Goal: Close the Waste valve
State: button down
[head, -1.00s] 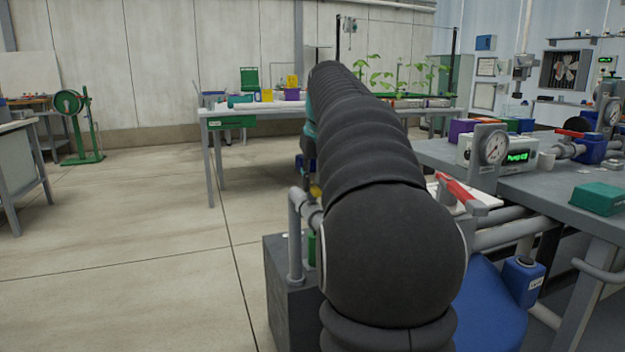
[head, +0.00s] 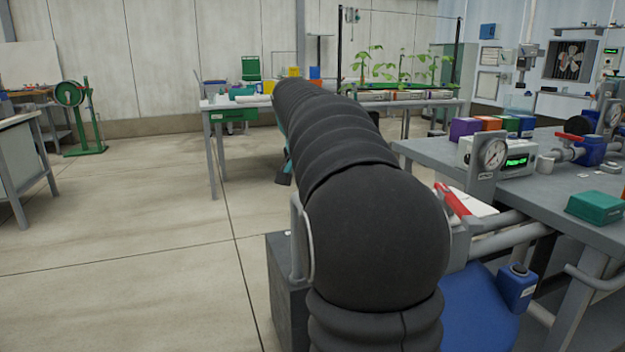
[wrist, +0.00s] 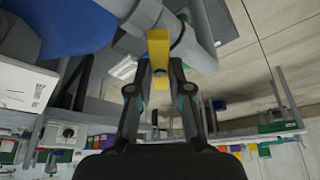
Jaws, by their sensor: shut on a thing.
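In the wrist view, a flat yellow lever handle (wrist: 158,45) stands out from a grey pipe fitting (wrist: 188,50). My gripper (wrist: 157,78) is at the lever's near end, with a finger on each side, shut on it. I cannot read a label on this valve, so I cannot confirm that it is the Waste valve. In the head view my black-sleeved arm covers the lever and the gripper's fingers. A different, red lever (head: 455,200) shows on the pipes right of my arm.
A grey bench (head: 545,190) with a pressure gauge (head: 494,154) and a green-lit display box (head: 517,160) stands at right. A blue tank (head: 480,315) sits below the pipes. A dark grey block (head: 288,290) is beside my arm. The floor at left is open.

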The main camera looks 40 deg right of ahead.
jog(key=m+p, duration=0.1)
jog(key=m, duration=0.1)
jog(key=m+g+p, duration=0.2)
jog(key=m, duration=0.1)
jog(key=shift+w+a+r+m, duration=0.1)
jog(key=shift+w+m, duration=0.15)
jog(key=shift+m, duration=0.05)
jog(key=shift+w+m+g, duration=0.15)
jog(key=shift+m+g, duration=0.55)
jog(key=shift+m, duration=1.2)
jog(key=c, duration=1.1)
grip_release()
jog(key=v, duration=1.1)
jog(key=shift+w+a+r, duration=0.2)
jog(key=shift+a+r, duration=0.1)
